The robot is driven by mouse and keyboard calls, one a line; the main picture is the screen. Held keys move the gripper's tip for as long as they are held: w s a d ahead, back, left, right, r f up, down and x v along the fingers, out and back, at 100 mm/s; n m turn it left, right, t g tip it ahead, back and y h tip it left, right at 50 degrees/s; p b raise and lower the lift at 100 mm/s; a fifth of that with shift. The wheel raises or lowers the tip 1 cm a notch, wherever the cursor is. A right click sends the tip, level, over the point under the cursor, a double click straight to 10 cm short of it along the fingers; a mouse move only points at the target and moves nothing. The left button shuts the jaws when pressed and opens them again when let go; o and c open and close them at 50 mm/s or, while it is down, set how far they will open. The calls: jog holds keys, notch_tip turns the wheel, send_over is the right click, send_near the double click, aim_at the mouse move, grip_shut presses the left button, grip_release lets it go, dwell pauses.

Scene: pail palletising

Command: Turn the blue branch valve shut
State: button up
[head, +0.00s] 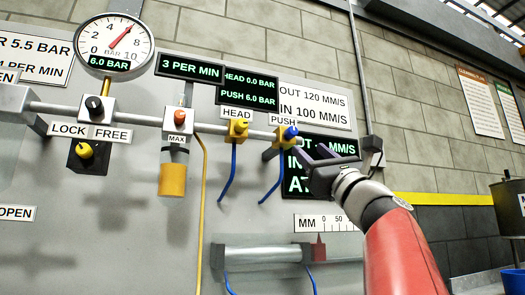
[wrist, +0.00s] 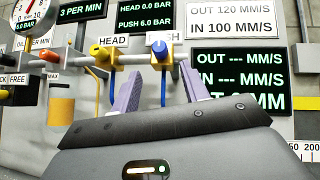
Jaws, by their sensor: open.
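The blue branch valve (head: 291,132) is a small blue knob on a yellow body at the right end of the grey pipe, under the PUSH label. In the wrist view the blue knob (wrist: 159,48) shows just beyond the gap between my fingers. My gripper (head: 328,158) is open and empty, to the right of and slightly below the valve in the head view. Its two purple fingers also show in the wrist view (wrist: 162,75), one on each side below the knob. No contact with the knob can be made out.
The HEAD valve (head: 240,127) with a yellow knob sits left of the blue one. Blue hoses (head: 273,183) hang below both. The display (head: 247,88) reads HEAD 0.0 BAR, PUSH 6.0 BAR. A gauge (head: 114,45) reads 6.0 BAR. A cylinder (head: 262,254) lies lower down.

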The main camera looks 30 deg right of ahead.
aim_at(291, 133)
jog(key=p+x, duration=0.3)
jog(key=x, duration=0.4)
jog(key=shift+r, duration=0.15)
grip_shut()
